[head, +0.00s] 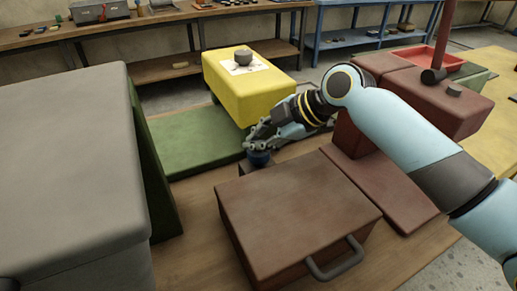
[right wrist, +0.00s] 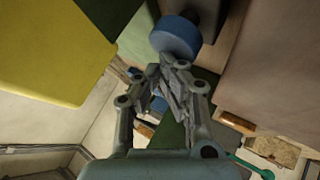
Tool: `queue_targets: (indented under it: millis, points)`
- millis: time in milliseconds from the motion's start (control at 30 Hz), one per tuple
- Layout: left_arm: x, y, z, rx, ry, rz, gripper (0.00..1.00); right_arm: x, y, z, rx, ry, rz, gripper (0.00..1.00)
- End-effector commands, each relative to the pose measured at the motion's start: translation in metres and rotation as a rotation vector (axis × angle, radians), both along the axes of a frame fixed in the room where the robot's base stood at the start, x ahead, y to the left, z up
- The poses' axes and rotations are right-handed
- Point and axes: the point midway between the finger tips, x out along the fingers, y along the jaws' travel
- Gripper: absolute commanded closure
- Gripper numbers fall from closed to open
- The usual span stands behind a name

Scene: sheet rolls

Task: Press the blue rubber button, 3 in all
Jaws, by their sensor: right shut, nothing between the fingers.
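The blue rubber button (head: 259,159) is a short round knob near the middle of the head view. It sits on a dark block beyond the brown case. In the right wrist view the button (right wrist: 174,37) is at the top, just ahead of my fingertips. My right gripper (head: 250,145) is shut and empty, reaching in from the right; in the right wrist view its fingertips (right wrist: 167,66) come together close to the button. I cannot tell whether they touch it. The fingers partly cover the button's top in the head view.
A brown case (head: 295,213) with a handle stands in front. A large grey block (head: 65,150) fills the left. A yellow block (head: 250,92) and a green mat (head: 195,141) lie behind. Reddish-brown blocks (head: 425,100) stand under my right arm.

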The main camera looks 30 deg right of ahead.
Motion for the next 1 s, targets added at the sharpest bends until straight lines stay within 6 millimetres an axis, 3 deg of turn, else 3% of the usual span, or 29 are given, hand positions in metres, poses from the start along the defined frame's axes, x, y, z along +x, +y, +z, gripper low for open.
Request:
queue_targets:
  millis: [1000]
  points:
    - [-0.001,0.000,-0.010,0.000,0.002,0.000,0.60,0.000,0.000,-0.013,-0.001,0.001,0.000,1.00]
